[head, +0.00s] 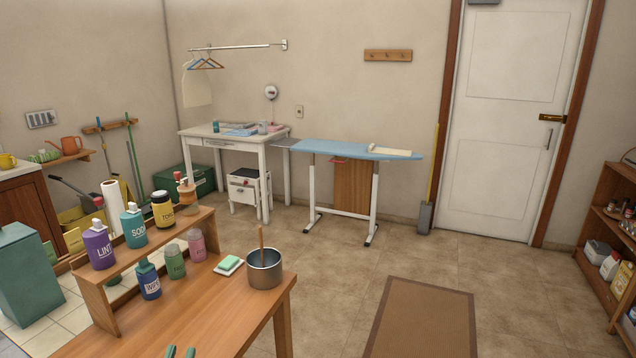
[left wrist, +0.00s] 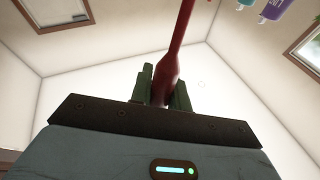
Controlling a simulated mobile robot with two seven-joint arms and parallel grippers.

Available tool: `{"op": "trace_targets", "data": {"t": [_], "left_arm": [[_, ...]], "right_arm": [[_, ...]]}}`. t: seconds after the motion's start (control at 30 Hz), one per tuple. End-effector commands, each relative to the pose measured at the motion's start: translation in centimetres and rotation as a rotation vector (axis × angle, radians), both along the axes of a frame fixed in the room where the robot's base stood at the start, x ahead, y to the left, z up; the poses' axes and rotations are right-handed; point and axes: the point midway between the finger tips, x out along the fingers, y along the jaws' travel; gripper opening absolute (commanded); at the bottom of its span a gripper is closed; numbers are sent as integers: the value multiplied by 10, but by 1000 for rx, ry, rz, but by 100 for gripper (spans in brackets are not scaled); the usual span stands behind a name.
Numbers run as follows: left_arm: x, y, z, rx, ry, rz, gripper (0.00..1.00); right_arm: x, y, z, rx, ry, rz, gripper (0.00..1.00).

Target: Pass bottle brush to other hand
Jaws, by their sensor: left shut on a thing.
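My left gripper (left wrist: 165,88) is shut on a dark red handle in the left wrist view, most likely the bottle brush (left wrist: 180,42). The handle stands between the two green fingers and runs up out of the top of that view; no bristles show. In the head view only the green fingertips of the left gripper (head: 181,352) show at the bottom edge, in front of the wooden table, and I cannot make out the brush there. My right gripper is in neither view.
The wooden table (head: 215,312) carries a raised shelf (head: 185,222) with several labelled bottles, a green sponge on a dish (head: 229,265) and a metal pot (head: 264,269) with a wooden stick. The floor right of the table is open, with a brown mat (head: 425,315).

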Motion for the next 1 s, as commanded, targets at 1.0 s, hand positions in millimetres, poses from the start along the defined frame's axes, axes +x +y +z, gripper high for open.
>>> {"op": "trace_targets", "data": {"t": [1.0], "left_arm": [[1, -39, 15, 6, -6, -185, 0]], "right_arm": [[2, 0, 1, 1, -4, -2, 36]]}}
